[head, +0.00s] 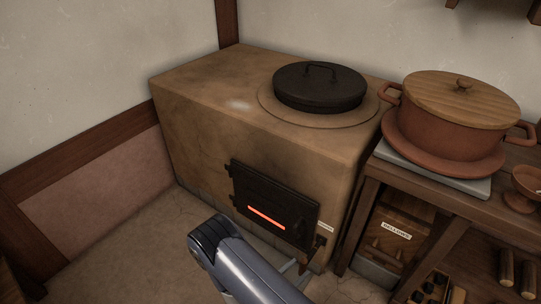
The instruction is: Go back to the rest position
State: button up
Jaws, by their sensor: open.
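A grey link of my arm (240,262) with a dark ribbed joint cap rises from the bottom edge in the head view, in front of the stove. My gripper cannot be made out in this view. No object is seen held. The clay stove (205,115) stands behind the arm. Its black iron door (270,195) is shut, with an orange glow in a slot low on it. A small lever (318,243) is at the right of the door, below a small label. The thin grey parts beside it are too small to identify.
A black lidded pot (320,85) sits on the stove top. On the wooden bench (370,172) at right, a terracotta pot (440,124) with a wooden lid stands on a grey slab. A small bowl (526,183) is beside it. Floor left of my arm is clear.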

aim_at(310, 257)
jog(key=shift+w+a+x, duration=0.1)
jog(key=shift+w+x, duration=0.05)
jog(key=shift+x, duration=1.15)
jog(key=shift+w+a+x, duration=0.1)
jog(key=shift+a+x, duration=0.05)
jog(key=shift+x, duration=1.15)
jog(key=shift+w+a+x, duration=0.1)
jog(key=shift+w+x, duration=0.05)
jog(key=shift+x, duration=1.15)
jog(key=shift+f, duration=0.1)
jog(key=shift+s, duration=0.1)
